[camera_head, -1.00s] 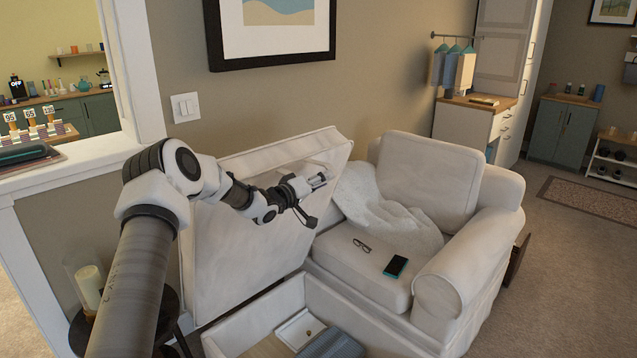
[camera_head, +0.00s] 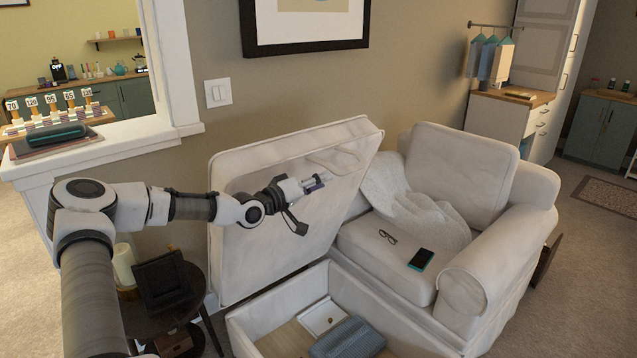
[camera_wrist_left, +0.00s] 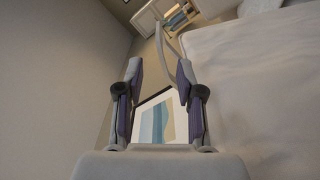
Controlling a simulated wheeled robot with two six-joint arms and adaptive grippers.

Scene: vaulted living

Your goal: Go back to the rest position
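My left gripper (camera_head: 318,183) is in front of the raised, cream cushioned lid (camera_head: 240,245) of the sofa's storage box, just below a fabric loop (camera_head: 336,160) on the lid. In the left wrist view its two fingers (camera_wrist_left: 162,95) stand apart with nothing between them. The loop strap (camera_wrist_left: 172,45) shows beyond the fingertips there, apart from them as far as I can tell. The lid stands tilted up near the wall. My right gripper is not in any view.
The open storage box (camera_head: 250,335) holds a white tray (camera_head: 322,318) and a grey-blue folded item (camera_head: 348,338). The armchair section (camera_head: 480,270) carries glasses (camera_head: 387,237), a phone (camera_head: 421,259) and a throw (camera_head: 415,212). A dark side table (camera_head: 150,322) stands beside my left arm.

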